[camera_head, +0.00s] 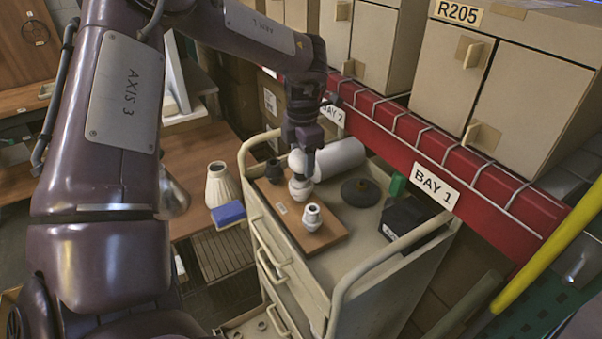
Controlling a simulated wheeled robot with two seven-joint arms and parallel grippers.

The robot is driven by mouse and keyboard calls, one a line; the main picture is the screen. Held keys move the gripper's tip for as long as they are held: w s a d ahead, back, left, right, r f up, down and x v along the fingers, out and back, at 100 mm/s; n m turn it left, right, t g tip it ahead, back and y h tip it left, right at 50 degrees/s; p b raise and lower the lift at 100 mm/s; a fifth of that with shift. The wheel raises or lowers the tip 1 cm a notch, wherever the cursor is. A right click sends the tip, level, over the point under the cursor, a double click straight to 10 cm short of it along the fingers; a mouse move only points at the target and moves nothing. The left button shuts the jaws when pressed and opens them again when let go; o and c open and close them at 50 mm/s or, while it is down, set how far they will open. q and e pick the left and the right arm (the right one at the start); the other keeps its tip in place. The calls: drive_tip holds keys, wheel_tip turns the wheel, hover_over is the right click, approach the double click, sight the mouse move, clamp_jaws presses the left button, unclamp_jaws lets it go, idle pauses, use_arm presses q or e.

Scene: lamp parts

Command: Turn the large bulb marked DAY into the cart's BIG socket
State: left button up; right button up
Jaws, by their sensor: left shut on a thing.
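My left gripper (306,158) comes down from above over the cart. It is shut on a white round bulb (295,161), partly hidden behind the fingers. The bulb is right above a white socket (300,190) on the cart's wooden board (283,208); I cannot tell whether it is seated in it. A second white socket (312,216) stands empty-looking nearer the board's front. A dark fitting (274,171) stands at the board's back left. No DAY or BIG marking is readable. My right gripper is not in view.
On the cart (338,286), a white cylinder (342,157), a dark round disc (361,193) and a black box (403,217) stand right of the board. A red shelf beam (400,130) runs close behind. A cream vase (220,185) and blue block (228,213) stand left.

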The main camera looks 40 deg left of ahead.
use_arm(q)
drive_tip(key=shift+m+p, duration=0.55)
drive_tip(key=shift+m, duration=0.05)
drive_tip(key=m+p, duration=0.2)
drive_tip(key=m, duration=0.2)
drive_tip(key=shift+s+d, duration=0.1)
drive_tip(key=shift+s, duration=0.05)
drive_tip(key=shift+f+m+p, duration=0.15)
drive_tip(key=shift+m+p, duration=0.3)
drive_tip(key=shift+m, duration=0.35)
drive_tip(key=shift+m+p, duration=0.55)
drive_tip(key=shift+m, duration=0.55)
drive_tip(key=m, duration=0.2)
drive_tip(key=shift+m+p, duration=0.3)
drive_tip(key=shift+p, duration=0.1)
drive_tip(key=o, duration=0.9)
drive_tip(key=shift+o, duration=0.2)
